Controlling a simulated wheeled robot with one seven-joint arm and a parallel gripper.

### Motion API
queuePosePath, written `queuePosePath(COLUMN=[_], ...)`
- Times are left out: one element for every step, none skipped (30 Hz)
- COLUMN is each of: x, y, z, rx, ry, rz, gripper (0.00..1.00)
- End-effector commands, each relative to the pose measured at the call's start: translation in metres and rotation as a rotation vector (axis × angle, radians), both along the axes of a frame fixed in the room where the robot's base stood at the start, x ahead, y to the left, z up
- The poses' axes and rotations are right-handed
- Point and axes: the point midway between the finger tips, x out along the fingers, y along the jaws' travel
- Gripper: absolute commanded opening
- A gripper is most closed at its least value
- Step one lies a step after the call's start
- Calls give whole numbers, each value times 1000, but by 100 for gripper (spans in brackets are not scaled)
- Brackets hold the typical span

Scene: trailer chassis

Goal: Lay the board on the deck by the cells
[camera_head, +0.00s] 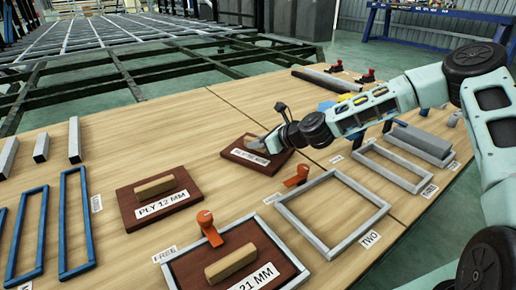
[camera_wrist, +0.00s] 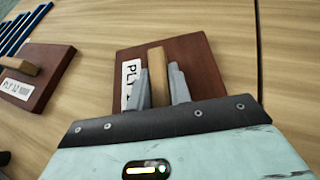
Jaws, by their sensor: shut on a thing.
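My gripper (camera_head: 262,143) is shut on the wooden handle (camera_wrist: 156,62) of a dark red-brown board (camera_head: 243,157). In the wrist view the two grey fingers stand on either side of the handle, and the board (camera_wrist: 202,62) lies beneath them. Its white label begins "PLY"; the fingers hide the rest. I cannot tell whether the board touches the wooden deck (camera_head: 110,160). A second board (camera_head: 131,209), labelled "PLY 12 MM", lies nearer. A third board (camera_head: 187,268), labelled "21 MM", lies inside a grey frame (camera_head: 284,229).
An empty grey frame (camera_head: 333,215) and a further one (camera_head: 391,167) lie to the right. Blue frames (camera_head: 77,222) lie at left. Orange clamps (camera_head: 208,228) stand near the grey frames. Metal tubes (camera_head: 74,140) lie at the far left.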

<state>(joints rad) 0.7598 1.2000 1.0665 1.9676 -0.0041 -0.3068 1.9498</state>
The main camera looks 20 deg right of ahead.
Motion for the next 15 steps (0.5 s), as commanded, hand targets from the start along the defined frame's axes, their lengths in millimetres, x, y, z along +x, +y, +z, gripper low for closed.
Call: queuePosePath(x=[1,1,1,1,1,1,1,1,0,0,0,0,0,0,0], y=[0,0,0,0,0,0,0,0,0,0,0,0,0,0,0], z=[-1,-1,0,0,0,0,0,0,-1,-1,-1,-1,-1,-1,0], rx=[0,0,0,0,0,0,0,0,0,0,0,0,0,0,0], ry=[-2,-2,-2,-2,-2,-2,-2,-2,-2,-2,-2,-2,-2,-2,-2], rz=[0,0,0,0,0,0,0,0,0,0,0,0,0,0,0], gripper=[0,0,0,0,0,0,0,0,31,39,42,42,42,42,42])
